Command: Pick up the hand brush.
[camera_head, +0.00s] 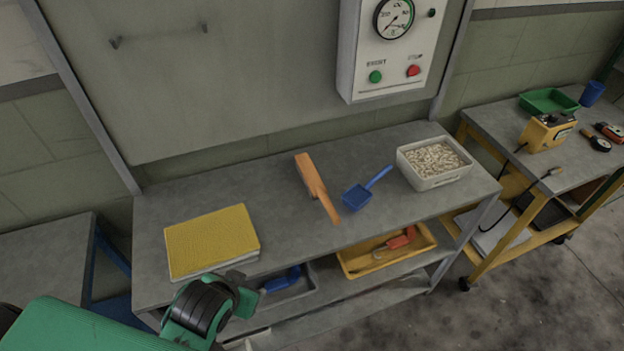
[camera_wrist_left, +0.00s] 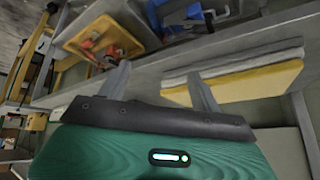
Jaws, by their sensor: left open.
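The hand brush (camera_head: 316,186) is orange and lies on the grey workbench top (camera_head: 270,205), left of a blue scoop (camera_head: 357,196). Its wide head points to the back left and its thin handle toward the front edge. My left gripper (camera_head: 243,292) is at the bench's front left, by the yellow pad, well apart from the brush. In the left wrist view its two fingers (camera_wrist_left: 158,78) are spread with nothing between them. The brush is not seen in that view. My right gripper is in neither view.
A stack of yellow and grey pads (camera_head: 212,241) lies at the bench's left. A white bin of pale pellets (camera_head: 433,182) stands at the right. Below, a shelf holds a yellow tray (camera_head: 350,266) and a grey tray (camera_head: 290,298). A gauge panel (camera_head: 372,90) hangs above.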

